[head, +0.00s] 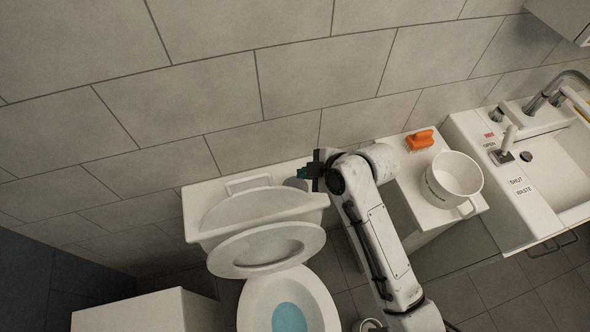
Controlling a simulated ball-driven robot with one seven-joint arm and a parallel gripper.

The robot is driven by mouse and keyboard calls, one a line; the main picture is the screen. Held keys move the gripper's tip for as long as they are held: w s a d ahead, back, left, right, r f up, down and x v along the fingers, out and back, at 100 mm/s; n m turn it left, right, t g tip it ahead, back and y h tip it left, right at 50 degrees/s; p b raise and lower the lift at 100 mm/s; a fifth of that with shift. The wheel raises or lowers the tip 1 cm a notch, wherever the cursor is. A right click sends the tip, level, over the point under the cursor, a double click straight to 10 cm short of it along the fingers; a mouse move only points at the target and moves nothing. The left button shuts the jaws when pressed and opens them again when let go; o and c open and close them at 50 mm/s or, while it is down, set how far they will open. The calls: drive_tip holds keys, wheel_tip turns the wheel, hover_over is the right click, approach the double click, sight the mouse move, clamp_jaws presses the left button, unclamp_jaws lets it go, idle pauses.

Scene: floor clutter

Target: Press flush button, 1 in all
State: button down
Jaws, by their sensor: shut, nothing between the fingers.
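A white toilet stands against the tiled wall, with its raised lid (266,248) and open bowl (252,300) facing me. Its cistern (203,200) is behind the lid. A grey round flush button (295,184) shows on the right part of the cistern top, partly hidden by my gripper.
A white stand right of my arm holds an orange brush (420,140) and a white pot (453,178). Farther right is a sink (560,165) with a tap (555,88) and a lever (507,140). A white box (135,312) stands at the lower left.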

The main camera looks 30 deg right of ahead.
sight(298, 185)
drive_tip(key=shift+n+t+y, duration=0.3)
drive_tip(key=shift+n+t, duration=0.1)
drive_tip(key=shift+n, duration=0.4)
drive_tip(key=w+r, duration=0.1)
drive_tip(key=w+a+r, duration=0.1)
drive_tip(key=r, duration=0.1)
drive_tip(key=shift+w+p, duration=0.4)
wheel_tip(298, 185, down, 9)
drive_tip(key=b, duration=0.5)
drive_tip(key=shift+r+b, duration=0.1)
drive_tip(key=shift+b, duration=0.3)
idle(0.8)
drive_tip(key=shift+d+f, duration=0.1)
drive_tip(key=shift+f, duration=0.3)
